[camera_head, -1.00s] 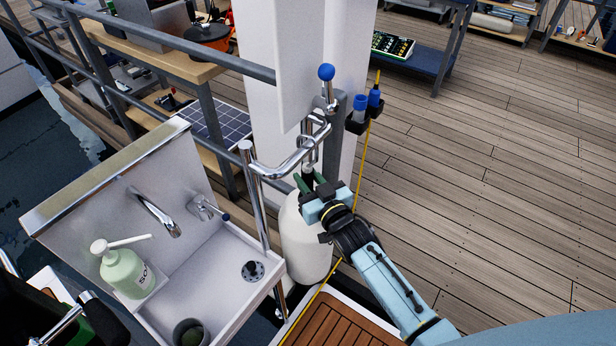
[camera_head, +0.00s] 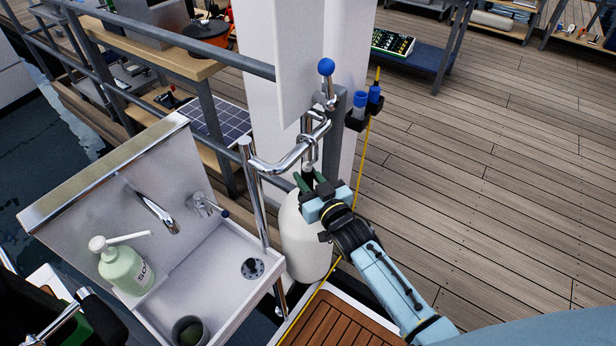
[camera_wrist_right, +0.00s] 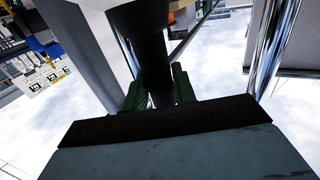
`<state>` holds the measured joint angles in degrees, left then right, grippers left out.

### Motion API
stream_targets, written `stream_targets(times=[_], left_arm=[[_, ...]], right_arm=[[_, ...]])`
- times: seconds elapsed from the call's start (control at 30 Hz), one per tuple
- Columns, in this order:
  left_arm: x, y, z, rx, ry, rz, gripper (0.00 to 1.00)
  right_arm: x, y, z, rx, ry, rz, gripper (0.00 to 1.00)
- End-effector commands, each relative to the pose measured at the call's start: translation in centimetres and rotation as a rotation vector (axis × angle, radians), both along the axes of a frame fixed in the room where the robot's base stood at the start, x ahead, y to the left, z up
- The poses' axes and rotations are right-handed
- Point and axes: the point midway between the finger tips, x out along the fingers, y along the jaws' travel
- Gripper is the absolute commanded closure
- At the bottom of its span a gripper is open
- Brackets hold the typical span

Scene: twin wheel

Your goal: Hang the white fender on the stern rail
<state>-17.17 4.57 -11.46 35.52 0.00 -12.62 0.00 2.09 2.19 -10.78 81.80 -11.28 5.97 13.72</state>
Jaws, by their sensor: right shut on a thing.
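The white fender (camera_head: 305,240) hangs upright below my right gripper (camera_head: 312,184), beside the chrome stern rail (camera_head: 285,163). The green fingers are shut on the fender's dark neck, just under the bent end of the rail. In the right wrist view, the dark neck (camera_wrist_right: 150,60) stands between the green fingers (camera_wrist_right: 160,90). Whether the fender's top touches or is hooked on the rail cannot be told, as the rail end and fingers crowd there. My left gripper is not in view.
A steel sink (camera_head: 235,255) with a soap bottle (camera_head: 125,270) stands left of the fender. A white post (camera_head: 265,100) and a blue-knobbed lever (camera_head: 326,68) rise behind the rail. A yellow line (camera_head: 363,160) runs down close to my gripper. Open deck (camera_head: 500,200) lies right.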

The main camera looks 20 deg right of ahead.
Motion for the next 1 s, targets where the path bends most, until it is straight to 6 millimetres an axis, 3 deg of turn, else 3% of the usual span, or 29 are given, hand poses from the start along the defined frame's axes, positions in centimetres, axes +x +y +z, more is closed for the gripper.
stream_targets(times=[0.07, 0.1, 0.3, 0.67, 0.77, 1.0], left_arm=[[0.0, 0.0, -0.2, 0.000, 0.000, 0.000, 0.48], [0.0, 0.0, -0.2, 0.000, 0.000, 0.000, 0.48], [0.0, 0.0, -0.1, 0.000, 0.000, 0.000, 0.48], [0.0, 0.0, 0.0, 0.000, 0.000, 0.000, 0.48], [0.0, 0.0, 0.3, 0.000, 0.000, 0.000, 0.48], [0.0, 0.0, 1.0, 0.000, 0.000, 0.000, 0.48]], right_arm=[[0.1, 0.0, 0.1, 0.002, -0.010, 0.001, 1.00], [0.1, 0.0, 0.1, 0.002, -0.010, 0.001, 0.72], [0.1, 0.0, 0.0, 0.001, -0.006, 0.000, 0.48], [-0.7, -0.1, -0.4, -0.001, 0.006, -0.001, 0.48], [-2.0, -0.4, -0.3, 0.000, 0.006, 0.000, 0.48], [-7.0, -1.5, -0.1, 0.000, 0.003, 0.000, 0.48]])
